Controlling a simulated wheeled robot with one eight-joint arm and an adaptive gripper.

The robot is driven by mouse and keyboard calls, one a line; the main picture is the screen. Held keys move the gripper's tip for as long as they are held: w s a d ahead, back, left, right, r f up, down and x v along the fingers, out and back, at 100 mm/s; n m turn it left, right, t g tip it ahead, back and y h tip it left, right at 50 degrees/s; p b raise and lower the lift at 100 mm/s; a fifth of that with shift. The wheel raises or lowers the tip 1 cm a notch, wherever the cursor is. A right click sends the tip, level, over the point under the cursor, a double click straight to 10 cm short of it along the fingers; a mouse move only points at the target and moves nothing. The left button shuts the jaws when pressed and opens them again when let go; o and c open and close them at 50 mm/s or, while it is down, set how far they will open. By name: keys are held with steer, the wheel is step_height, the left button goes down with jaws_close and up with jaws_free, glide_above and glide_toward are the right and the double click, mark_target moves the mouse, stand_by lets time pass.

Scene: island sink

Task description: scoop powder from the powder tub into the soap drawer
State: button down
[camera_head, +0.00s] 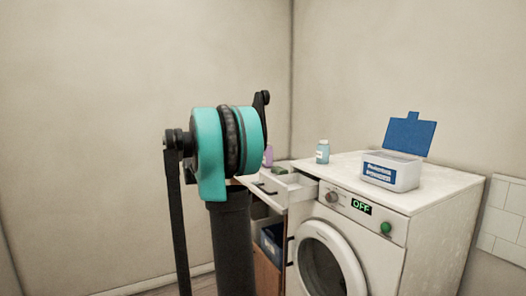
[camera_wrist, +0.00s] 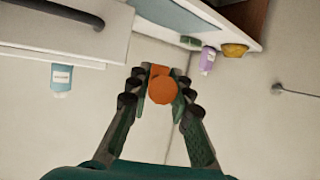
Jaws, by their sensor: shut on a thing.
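The white powder tub (camera_head: 388,181) stands on the washing machine with its blue lid (camera_head: 408,136) swung up. I cannot see the powder level. The soap drawer (camera_head: 278,192) is pulled out at the machine's upper left. A white front with a dark handle, apparently the drawer, shows at the upper left of the wrist view (camera_wrist: 62,38). My gripper (camera_wrist: 160,84) is shut on an orange scoop (camera_wrist: 163,90) with a rounded end. I cannot tell whether it holds powder. In the head view my arm hides the gripper and scoop.
A pale blue bottle (camera_head: 322,151) stands on the white washing machine (camera_head: 395,235), whose display reads OFF. A purple bottle (camera_wrist: 207,60) and a yellow sponge-like thing (camera_wrist: 235,50) sit at the wrist view's upper right. An open cabinet (camera_head: 268,255) lies below, left of the machine.

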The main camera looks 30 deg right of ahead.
steer(key=w+a+f+n+t+y, duration=0.2)
steer(key=w+a+f+n+t, duration=0.15)
steer(key=a+f, duration=0.7)
steer(key=s+a+f+n+t+y, duration=0.1)
steer(key=a+f+n+y, duration=0.1)
steer(key=a+f, duration=0.2)
steer(key=s+a+f+n+t+y, duration=0.1)
steer(key=a+f, duration=0.3)
steer(key=a, duration=0.7)
steer(key=s+a+f+n+t+y, duration=0.1)
steer(key=a+f+n+t+y, duration=0.1)
steer(key=a, duration=0.5)
steer(key=shift+s+a+f+n+t+y, duration=0.15)
steer(key=shift+s+f+n+t+y, duration=0.25)
steer(key=shift+f+n+y, duration=0.5)
